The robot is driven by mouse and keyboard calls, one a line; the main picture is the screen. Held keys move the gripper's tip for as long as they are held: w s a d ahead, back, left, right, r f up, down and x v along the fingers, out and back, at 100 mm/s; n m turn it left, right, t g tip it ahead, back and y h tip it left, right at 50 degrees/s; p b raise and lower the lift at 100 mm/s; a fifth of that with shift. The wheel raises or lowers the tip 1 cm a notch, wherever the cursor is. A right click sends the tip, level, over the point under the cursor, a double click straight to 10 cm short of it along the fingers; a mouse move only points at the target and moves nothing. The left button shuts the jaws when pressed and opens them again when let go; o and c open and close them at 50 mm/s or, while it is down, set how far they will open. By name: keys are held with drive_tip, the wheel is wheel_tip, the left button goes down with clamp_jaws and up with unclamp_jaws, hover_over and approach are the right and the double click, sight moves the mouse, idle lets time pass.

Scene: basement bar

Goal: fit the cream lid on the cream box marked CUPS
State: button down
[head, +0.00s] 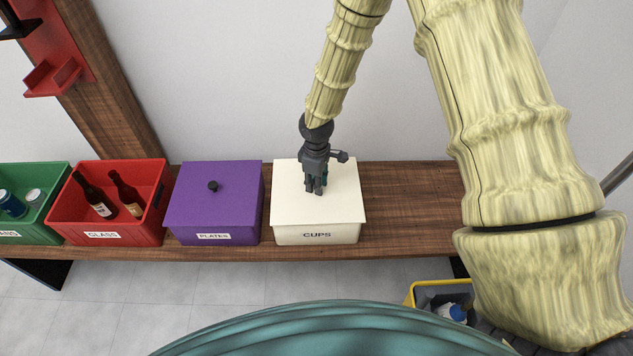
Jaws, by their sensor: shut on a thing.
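The cream box (290,238) marked CUPS stands on the wooden bench, its label facing me. The cream lid (340,205) lies over the top of the box and covers its opening. From this view I cannot tell whether it is fully seated all round. My gripper (316,190) points down at the middle of the lid, with its fingers shut on the lid's knob, which the fingers mostly hide.
The purple lidded box (190,205) marked PLATES stands close on the left. Further left are a red crate (150,230) with bottles and a green crate (45,232) with cans. The bench (405,205) is clear on the right. A grey and yellow bin (425,290) stands below.

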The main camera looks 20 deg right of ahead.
drive_tip(key=c, duration=1.1)
unclamp_jaws()
drive_tip(key=shift+c, duration=0.2)
wheel_tip(320, 180, up, 12)
